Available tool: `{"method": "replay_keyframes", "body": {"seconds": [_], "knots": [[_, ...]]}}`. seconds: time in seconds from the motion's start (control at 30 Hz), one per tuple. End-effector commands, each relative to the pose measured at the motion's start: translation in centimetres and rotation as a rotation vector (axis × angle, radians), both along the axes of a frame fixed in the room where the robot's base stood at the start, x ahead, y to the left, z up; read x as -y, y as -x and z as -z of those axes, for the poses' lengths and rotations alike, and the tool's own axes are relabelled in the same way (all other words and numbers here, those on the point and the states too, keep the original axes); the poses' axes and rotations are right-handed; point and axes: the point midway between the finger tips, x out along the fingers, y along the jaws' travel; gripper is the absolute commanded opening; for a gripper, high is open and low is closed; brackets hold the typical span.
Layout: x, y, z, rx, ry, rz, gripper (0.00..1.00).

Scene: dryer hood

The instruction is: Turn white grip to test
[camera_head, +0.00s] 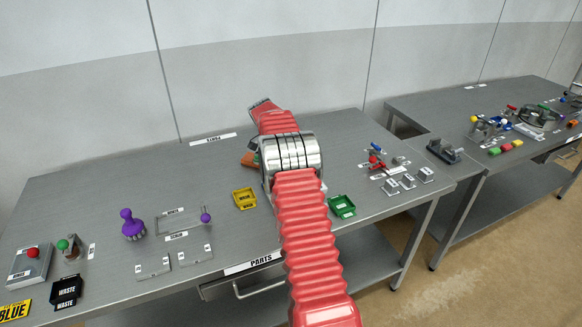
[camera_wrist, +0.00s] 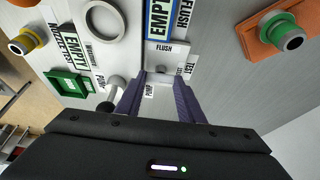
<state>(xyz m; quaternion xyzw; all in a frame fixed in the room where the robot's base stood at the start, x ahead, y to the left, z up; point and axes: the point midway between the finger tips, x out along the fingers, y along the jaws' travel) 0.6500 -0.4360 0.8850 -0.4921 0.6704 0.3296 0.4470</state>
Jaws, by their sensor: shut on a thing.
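In the wrist view my gripper (camera_wrist: 160,84) has its two purple fingers closed on a small pale piece (camera_wrist: 159,77), which I take to be the white grip. The fingertips hide most of it. A FLUSH label (camera_wrist: 165,48) is just above it, a TEST label (camera_wrist: 189,68) to its right and a PUMP label (camera_wrist: 149,90) below, between the fingers. I cannot tell exactly where the grip points. In the head view my red arm covers this spot and the gripper is hidden.
In the wrist view a round pale knob (camera_wrist: 113,82) stands left of the fingers, near a green tray (camera_wrist: 69,84). An orange block with a green-ringed fitting (camera_wrist: 284,34) is at upper right. In the head view a yellow tray (camera_head: 244,199) and green tray (camera_head: 342,207) flank my arm.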

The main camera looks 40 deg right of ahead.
Motion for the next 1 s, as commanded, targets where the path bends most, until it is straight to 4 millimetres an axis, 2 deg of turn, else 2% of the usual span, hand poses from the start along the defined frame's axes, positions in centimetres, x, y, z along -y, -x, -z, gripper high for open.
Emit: {"method": "replay_keyframes", "body": {"seconds": [0.13,0.17,0.4,0.77,1.0], "knots": [[-0.4,-0.5,0.0,0.01,-0.003,-0.005,0.12],[-0.4,-0.5,0.0,0.01,-0.003,-0.006,0.35],[-0.2,-0.3,0.0,0.007,-0.001,-0.004,0.52],[-0.2,-0.2,-0.3,0.003,0.0,-0.002,0.53],[-1.1,-0.5,-2.7,0.005,0.0,-0.004,0.53]]}}
